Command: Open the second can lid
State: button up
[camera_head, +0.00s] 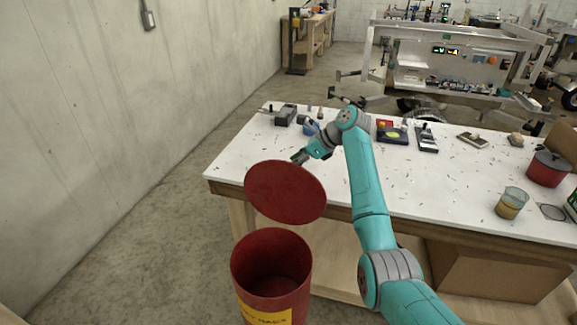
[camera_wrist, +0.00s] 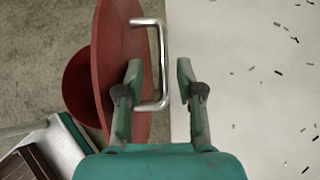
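A red can (camera_head: 272,285) with a yellow label stands on the floor before the table, its top open and its inside showing. Its round red lid (camera_head: 285,191) is tilted up steeply above and behind the opening. In the wrist view the lid (camera_wrist: 120,60) shows nearly edge-on, with a silver bar handle (camera_wrist: 162,65) on its face. My gripper (camera_head: 298,158) is beside the lid's upper edge. In the wrist view my gripper (camera_wrist: 160,85) has its fingers apart, with the handle bar between them and gaps visible on both sides. Part of the can (camera_wrist: 76,85) shows behind the lid.
The white table (camera_head: 450,187) fills the right side. On it are a dark red pot (camera_head: 547,168), a glass (camera_head: 511,203) and several tools at the back. A concrete wall (camera_head: 110,110) stands at left, with clear floor beside it.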

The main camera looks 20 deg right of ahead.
jog(key=v, duration=0.8)
jog(key=shift+c, duration=0.2)
